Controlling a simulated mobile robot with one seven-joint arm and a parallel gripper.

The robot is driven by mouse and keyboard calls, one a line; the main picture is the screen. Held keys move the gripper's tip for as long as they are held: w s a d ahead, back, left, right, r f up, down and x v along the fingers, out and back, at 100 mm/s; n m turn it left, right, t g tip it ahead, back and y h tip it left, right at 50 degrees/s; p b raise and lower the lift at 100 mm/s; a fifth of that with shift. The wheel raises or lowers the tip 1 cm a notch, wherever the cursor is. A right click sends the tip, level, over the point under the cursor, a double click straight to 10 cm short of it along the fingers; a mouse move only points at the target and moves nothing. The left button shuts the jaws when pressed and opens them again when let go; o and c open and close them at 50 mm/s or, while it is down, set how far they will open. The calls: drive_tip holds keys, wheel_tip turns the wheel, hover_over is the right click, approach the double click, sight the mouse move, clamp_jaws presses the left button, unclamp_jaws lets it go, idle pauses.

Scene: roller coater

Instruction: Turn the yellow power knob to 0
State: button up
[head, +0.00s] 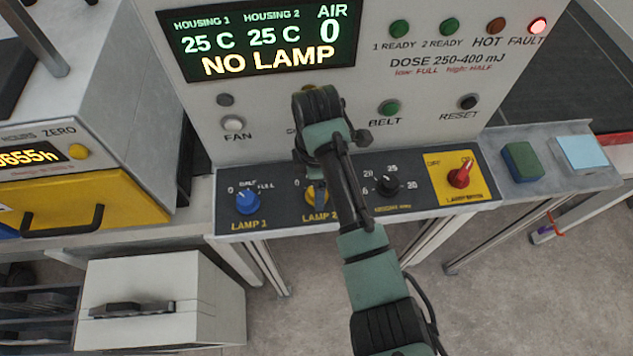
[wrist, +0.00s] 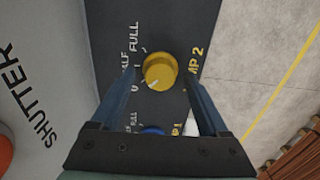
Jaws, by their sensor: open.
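The yellow knob (wrist: 160,71) is in the upper middle of the wrist view, on a dark panel beside the label LAMP 2. The marks 0, HALF and FULL stand to its left there. A pale mark at the knob's lower left edge points roughly toward the 0 side; its exact setting is hard to tell. My gripper (wrist: 160,76) is open, with one finger to each side of the knob; I cannot tell whether they touch it. In the head view the yellow knob (head: 316,196) is mostly hidden by my arm.
A blue LAMP 1 knob (head: 248,201) is to the left. A black dial (head: 387,184) and a red knob (head: 461,174) are to the right. The display (head: 258,41) reads NO LAMP.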

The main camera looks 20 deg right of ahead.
drive_tip(key=shift+r, duration=0.1)
wheel_tip(320, 180, up, 13)
drive_tip(key=p, duration=0.4)
idle(0.6)
